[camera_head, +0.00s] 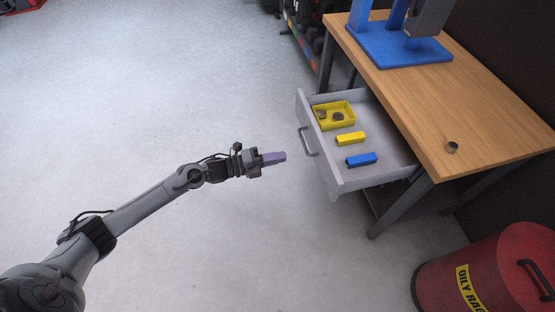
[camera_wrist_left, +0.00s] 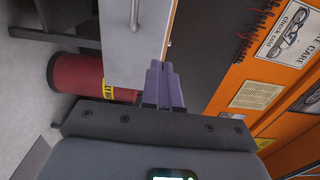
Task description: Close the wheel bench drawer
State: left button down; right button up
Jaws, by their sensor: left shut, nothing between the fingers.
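The wheel bench drawer (camera_head: 317,158) is grey and stands pulled out from under the wooden bench top (camera_head: 440,95) in the head view. A dark bar handle (camera_head: 308,142) is on its front. The drawer holds a yellow tray (camera_head: 334,115), a yellow block (camera_head: 350,139) and a blue block (camera_head: 361,160). My left gripper (camera_head: 283,156) is shut and empty, its purple fingers pointing at the drawer front from the left, with a gap between. In the left wrist view the fingers (camera_wrist_left: 163,86) show below the grey drawer front (camera_wrist_left: 120,70) and its handle (camera_wrist_left: 135,14). My right gripper is not seen.
A red bin (camera_head: 500,270) labelled for oily rags stands at the lower right. The grey floor left of the drawer is clear.

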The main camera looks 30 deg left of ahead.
pick_arm(q)
jog(key=b, duration=0.4)
send_near(321, 149)
jog(key=x, duration=0.5)
jog(key=shift+d+r, duration=0.1)
jog(key=shift+d, duration=0.15)
jog(key=shift+b+x, duration=0.5)
jog(key=shift+x, duration=0.25)
jog(key=shift+w+r, duration=0.1)
